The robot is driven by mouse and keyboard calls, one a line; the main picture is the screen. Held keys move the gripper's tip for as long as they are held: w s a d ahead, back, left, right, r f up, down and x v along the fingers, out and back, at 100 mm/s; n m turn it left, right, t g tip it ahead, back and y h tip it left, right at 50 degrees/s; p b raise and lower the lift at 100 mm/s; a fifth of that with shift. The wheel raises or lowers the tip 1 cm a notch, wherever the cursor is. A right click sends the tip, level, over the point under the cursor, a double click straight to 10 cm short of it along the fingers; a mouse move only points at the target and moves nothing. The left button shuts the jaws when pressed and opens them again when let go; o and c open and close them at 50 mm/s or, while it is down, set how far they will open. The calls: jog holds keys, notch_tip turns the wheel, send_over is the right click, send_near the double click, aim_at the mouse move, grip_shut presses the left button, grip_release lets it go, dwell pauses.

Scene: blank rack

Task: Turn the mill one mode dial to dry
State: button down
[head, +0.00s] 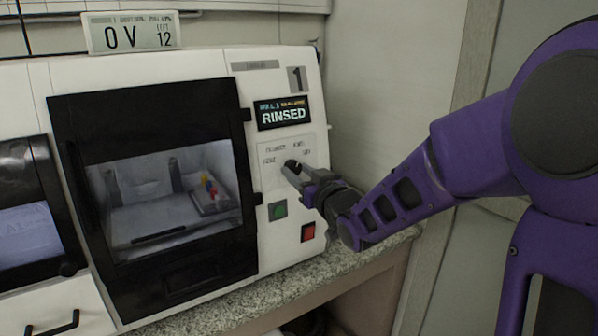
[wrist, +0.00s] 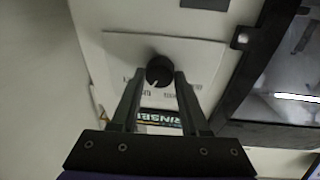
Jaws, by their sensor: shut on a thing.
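Mill one (head: 283,100) is a white machine marked 1, with a display (head: 283,113) reading RINSED. Its mode dial (head: 292,165) is a small black knob on a pale panel below the display. In the wrist view the dial (wrist: 159,71) is round and black with a pale pointer mark. My gripper (head: 298,175) is at the dial, and in the wrist view its two fingers (wrist: 160,78) stand on either side of the knob, shut on it. The labels around the dial are too small or partly hidden to read surely, so the chosen mode cannot be told.
A green button (head: 278,210) and a red button (head: 308,232) sit below the dial. The mill's dark-framed window door (head: 150,190) is closed to the left, with small coloured parts inside. A granite counter edge (head: 230,308) runs below. A small display (head: 131,33) stands on top.

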jog(key=m+h+p, duration=0.1)
jog(key=m+p, duration=0.1)
jog(key=m, duration=0.4)
jog(key=shift+a+r+m, duration=0.1)
jog(key=shift+r+m, duration=0.05)
jog(key=shift+m, duration=0.25)
dwell(0.3)
jog(key=shift+c, duration=2)
grip_release()
